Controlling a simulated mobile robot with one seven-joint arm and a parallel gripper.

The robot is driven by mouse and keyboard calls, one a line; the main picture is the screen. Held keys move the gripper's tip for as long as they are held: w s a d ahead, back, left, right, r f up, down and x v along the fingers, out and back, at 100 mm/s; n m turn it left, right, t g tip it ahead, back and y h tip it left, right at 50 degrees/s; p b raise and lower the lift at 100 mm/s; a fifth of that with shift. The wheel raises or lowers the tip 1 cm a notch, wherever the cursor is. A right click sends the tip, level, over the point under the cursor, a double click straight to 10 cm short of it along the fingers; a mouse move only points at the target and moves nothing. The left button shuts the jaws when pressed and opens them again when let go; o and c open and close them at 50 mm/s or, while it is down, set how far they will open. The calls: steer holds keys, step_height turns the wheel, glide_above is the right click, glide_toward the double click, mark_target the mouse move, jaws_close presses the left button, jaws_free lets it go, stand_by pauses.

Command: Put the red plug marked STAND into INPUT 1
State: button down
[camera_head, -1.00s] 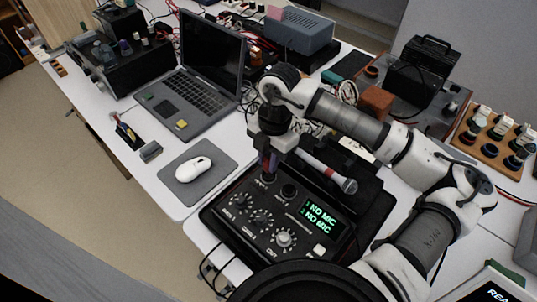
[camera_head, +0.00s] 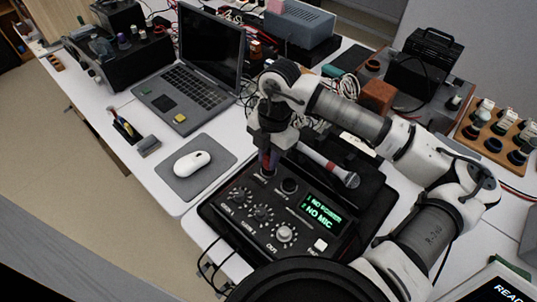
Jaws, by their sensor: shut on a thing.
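My gripper (camera_head: 268,148) points down over the back left of a black mixer box (camera_head: 312,246) and is shut on a dark plug with a reddish part (camera_head: 268,160). Any mark on the plug is too small to read. The plug stands about upright, its lower end at the left input socket (camera_head: 263,176); that socket is mostly hidden, and I cannot tell how deep the plug sits. The second input socket (camera_head: 289,186) to its right is open and empty. The green display (camera_head: 321,211) shows a changed first line, hard to read, above "NO MIC".
A microphone (camera_head: 330,166) lies behind the box. A laptop (camera_head: 205,75), a white mouse (camera_head: 191,164) on a grey pad (camera_head: 221,171), and a wooden rack of plugs (camera_head: 467,137) stand around. Cables run from the box's front left.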

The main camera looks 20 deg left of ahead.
steer(key=shift+f+b, duration=0.25)
steer(key=shift+b, duration=0.1)
stand_by(0.3)
steer(key=c, duration=1.2)
jaws_free()
steer(key=shift+r, duration=0.15)
